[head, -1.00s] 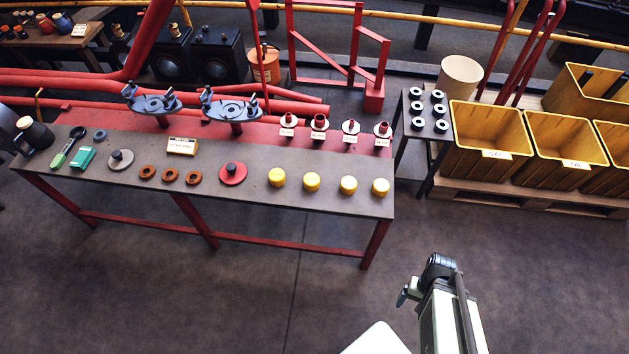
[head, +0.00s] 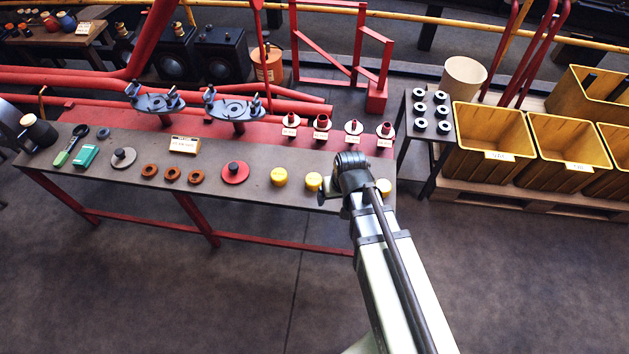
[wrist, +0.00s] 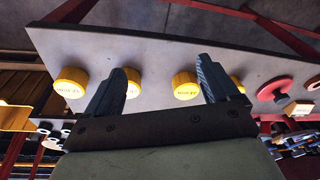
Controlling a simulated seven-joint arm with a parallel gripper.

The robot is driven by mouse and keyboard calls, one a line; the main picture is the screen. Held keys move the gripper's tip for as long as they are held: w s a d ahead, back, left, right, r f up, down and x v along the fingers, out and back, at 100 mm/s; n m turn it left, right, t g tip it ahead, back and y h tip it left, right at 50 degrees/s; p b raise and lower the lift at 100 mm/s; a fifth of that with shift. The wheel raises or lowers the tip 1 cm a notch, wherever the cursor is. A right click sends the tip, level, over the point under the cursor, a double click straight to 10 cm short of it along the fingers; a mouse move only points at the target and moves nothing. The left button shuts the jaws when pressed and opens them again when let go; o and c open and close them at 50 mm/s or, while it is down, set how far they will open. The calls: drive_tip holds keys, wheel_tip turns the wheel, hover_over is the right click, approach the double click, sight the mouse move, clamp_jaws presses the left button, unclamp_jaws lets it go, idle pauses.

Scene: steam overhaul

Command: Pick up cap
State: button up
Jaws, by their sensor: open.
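Several yellow round caps stand in a row along the front of the dark workbench (head: 225,190). In the head view I see one cap (head: 279,176), a second (head: 313,181) and the rightmost (head: 384,187); another is hidden behind my arm. In the wrist view, my gripper (wrist: 160,66) is open and empty, its fingers pointing at the bench. One cap (wrist: 186,85) shows between the fingers, close to the right one. Another cap (wrist: 132,82) is partly covered by the left finger. A further cap (wrist: 70,82) lies left of the fingers, and one (wrist: 237,84) right of them.
A red disc with a black knob (head: 235,172) and brown rings (head: 172,174) lie left of the caps. Red flanged fittings (head: 321,124) with labels stand behind them. A side table (head: 433,138) with grey rings and yellow bins (head: 492,142) stand at the right.

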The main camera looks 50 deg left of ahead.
drive_tip(key=n+y, duration=0.2)
approach(313, 178)
wheel_tip(313, 178, up, 3)
drive_tip(key=d, duration=0.3)
drive_tip(key=a+n, duration=0.1)
drive_tip(key=n, duration=0.1)
drive_tip(key=shift+y, duration=0.3)
drive_tip(key=x, duration=1.3)
drive_tip(key=shift+a+f, duration=0.1)
drive_tip(key=shift+f, duration=0.2)
drive_tip(key=c, duration=1.1)
drive_tip(key=shift+r, duration=0.1)
